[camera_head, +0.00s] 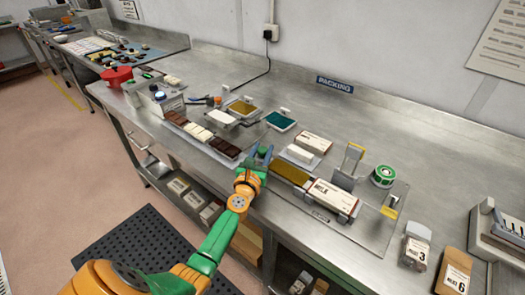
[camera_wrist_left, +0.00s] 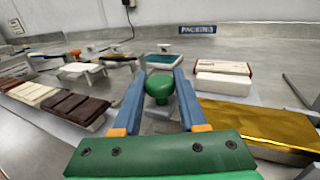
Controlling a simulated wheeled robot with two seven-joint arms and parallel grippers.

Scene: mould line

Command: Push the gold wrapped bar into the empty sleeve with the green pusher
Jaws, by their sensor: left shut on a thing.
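My left gripper (camera_head: 261,153) has its blue fingers closed around the green pusher (camera_wrist_left: 160,84), whose round knob shows between them in the left wrist view. The gold wrapped bar (camera_head: 290,168) lies flat just right of the gripper. It also shows at the right of the left wrist view (camera_wrist_left: 262,122). The white and brown sleeve (camera_head: 333,194) lies beyond the bar's right end, roughly in line with it. Its open end facing the bar cannot be made out. My right gripper is not in view.
A white box (camera_head: 313,142) and a white block lie behind the bar. An upright grey and yellow piece (camera_head: 352,158) and a green roll (camera_head: 383,176) stand near the sleeve. Chocolate bars (camera_head: 197,133) lie left of the gripper. The bench's back strip is clear.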

